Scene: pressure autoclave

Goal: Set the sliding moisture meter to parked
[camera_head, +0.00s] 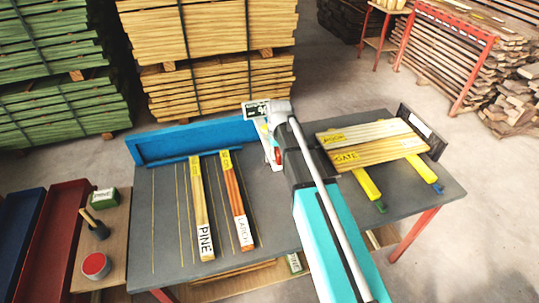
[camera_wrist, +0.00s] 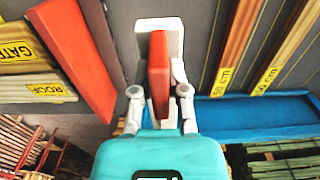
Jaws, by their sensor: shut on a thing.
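My gripper (camera_wrist: 159,88) is shut on an upright red handle (camera_wrist: 158,62), which I take to be that of the sliding moisture meter. A pale white plate (camera_wrist: 172,26) lies behind the handle and looks like part of the same meter. In the head view the red handle (camera_head: 277,155) shows only as a sliver, just in front of the blue fence, and my arm hides most of the meter. A small panel with a display (camera_head: 257,110) shows at my wrist, above the fence. I cannot tell whether it belongs to the meter or to me.
The grey table (camera_head: 165,225) holds PINE (camera_head: 202,225) and LARCH (camera_head: 240,215) strips to the left. The blue fence (camera_head: 190,140) runs along its back. GATE boards (camera_head: 365,150) lie to the right. A long red bar (camera_wrist: 75,55) stands beside the meter in the wrist view.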

